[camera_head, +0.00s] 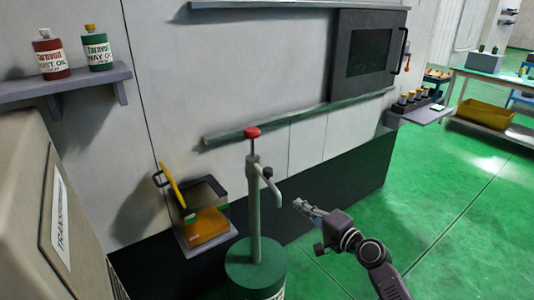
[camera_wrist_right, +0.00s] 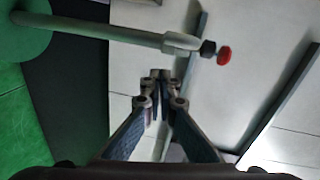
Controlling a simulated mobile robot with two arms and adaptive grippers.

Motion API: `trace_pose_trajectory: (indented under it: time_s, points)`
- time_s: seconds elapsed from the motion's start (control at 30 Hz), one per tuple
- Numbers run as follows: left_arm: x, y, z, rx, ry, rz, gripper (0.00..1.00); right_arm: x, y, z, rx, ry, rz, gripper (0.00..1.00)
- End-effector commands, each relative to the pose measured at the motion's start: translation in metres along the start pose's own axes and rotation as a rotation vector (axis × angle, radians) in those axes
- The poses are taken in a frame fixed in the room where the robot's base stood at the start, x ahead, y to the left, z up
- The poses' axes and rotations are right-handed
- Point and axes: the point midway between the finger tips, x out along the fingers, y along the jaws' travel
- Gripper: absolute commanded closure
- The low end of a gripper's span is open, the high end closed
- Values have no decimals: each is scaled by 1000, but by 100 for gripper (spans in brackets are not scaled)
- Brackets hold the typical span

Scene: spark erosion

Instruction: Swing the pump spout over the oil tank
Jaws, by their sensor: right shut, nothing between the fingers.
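The hand pump (camera_head: 255,215) stands upright on a green drum (camera_head: 250,268) and has a red knob (camera_head: 252,133) on top. Its curved pale spout (camera_head: 275,190) points right and down in the head view, away from the oil tank. The oil tank (camera_head: 207,226), a box with orange oil inside, stands left of the pump. My right gripper (camera_head: 299,205) is shut and empty, just right of the spout's end with a small gap. In the wrist view the pump column (camera_wrist_right: 120,33) passes beyond the closed fingertips (camera_wrist_right: 160,77); the spout is not clear there. My left gripper is out of view.
A yellow lid or handle (camera_head: 172,184) stands raised at the tank. A grey machine wall with a ledge (camera_head: 300,118) is behind the pump. Two bottles stand on a shelf (camera_head: 70,82) at the left. Green floor (camera_head: 440,200) is free on the right.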

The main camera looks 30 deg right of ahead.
Motion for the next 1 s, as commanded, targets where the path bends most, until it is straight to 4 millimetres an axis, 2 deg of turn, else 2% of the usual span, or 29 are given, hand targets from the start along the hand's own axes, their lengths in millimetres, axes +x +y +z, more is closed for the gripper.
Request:
trace_pose_trajectory:
  time_s: [0.03,0.1,0.2,0.67,0.87,1.0]
  points:
    - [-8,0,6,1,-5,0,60,-2,-25,-13,35,18,-35,100]
    - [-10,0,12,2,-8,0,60,-4,-46,-26,79,37,-76,100]
    - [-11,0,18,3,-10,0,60,-6,-62,-36,117,51,-110,100]
    - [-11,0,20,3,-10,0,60,-4,-67,-40,130,56,-123,100]
    - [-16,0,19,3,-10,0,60,17,-71,-42,130,56,-124,100]
    - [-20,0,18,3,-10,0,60,43,-74,-44,130,56,-124,100]
